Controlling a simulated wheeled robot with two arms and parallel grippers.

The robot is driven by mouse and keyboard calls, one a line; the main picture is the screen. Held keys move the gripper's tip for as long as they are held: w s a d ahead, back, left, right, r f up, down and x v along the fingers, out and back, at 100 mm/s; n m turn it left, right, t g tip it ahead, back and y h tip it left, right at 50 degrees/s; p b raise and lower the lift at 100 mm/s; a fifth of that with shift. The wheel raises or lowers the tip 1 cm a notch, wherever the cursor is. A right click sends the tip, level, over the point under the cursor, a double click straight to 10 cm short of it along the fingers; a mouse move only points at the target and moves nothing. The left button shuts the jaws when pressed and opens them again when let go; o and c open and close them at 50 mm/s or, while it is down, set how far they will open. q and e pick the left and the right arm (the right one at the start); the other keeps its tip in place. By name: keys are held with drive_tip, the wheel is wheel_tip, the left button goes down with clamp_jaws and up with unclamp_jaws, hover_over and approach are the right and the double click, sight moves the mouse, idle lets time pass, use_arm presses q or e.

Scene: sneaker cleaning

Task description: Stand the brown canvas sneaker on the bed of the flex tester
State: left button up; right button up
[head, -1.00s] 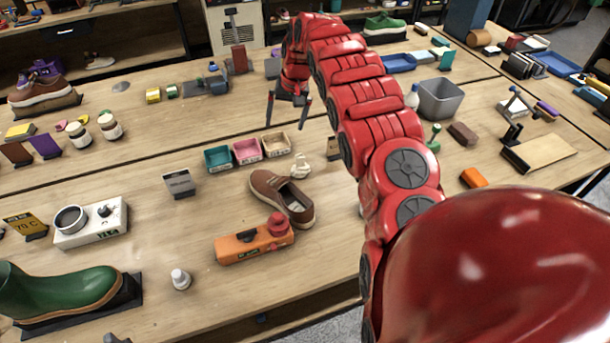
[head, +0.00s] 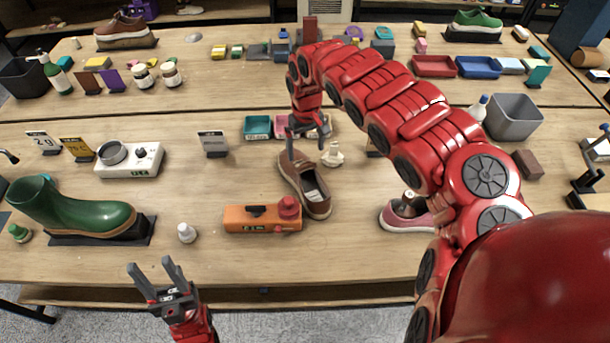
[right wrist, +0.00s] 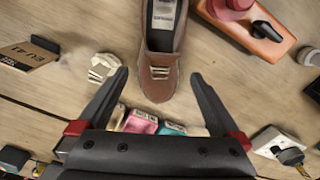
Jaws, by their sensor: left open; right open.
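The brown sneaker (head: 296,172) lies sole down on the near table, its toe pointing away from me. My right gripper (head: 308,146) hangs over its toe end, open. In the right wrist view the sneaker (right wrist: 162,55) has its toe between the two spread fingers of the right gripper (right wrist: 160,75), with a gap on each side. My left gripper (head: 160,276) is open and empty in front of the table's near edge. A black stand (head: 588,183) at the right edge may be the flex tester; it is cut off and I cannot tell.
An orange box with a red knob (head: 262,218) sits just left of the sneaker's heel. A white figure-like piece (head: 333,155) stands close on its right. A pink shoe (head: 405,220) is partly behind my right arm.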

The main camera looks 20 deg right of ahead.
sight(303, 166)
wheel_tip(303, 166, down, 5)
drive_tip(key=shift+w+r+p, duration=0.1)
drive_tip(key=shift+r+p, duration=0.05)
drive_tip(key=shift+p, duration=0.4)
drive_tip(key=shift+w+a+f+p, duration=0.1)
drive_tip(key=shift+w+f+p, duration=0.05)
drive_tip(key=shift+f+p, duration=0.2)
drive_tip(key=f, duration=0.1)
drive_tip(key=f+p, duration=0.1)
drive_tip(key=f, duration=0.1)
drive_tip(key=shift+w+a+f, duration=0.15)
drive_tip(key=shift+w+f, duration=0.05)
drive_tip(key=shift+f, duration=0.5)
drive_tip(key=shift+c, duration=0.2)
clamp_jaws()
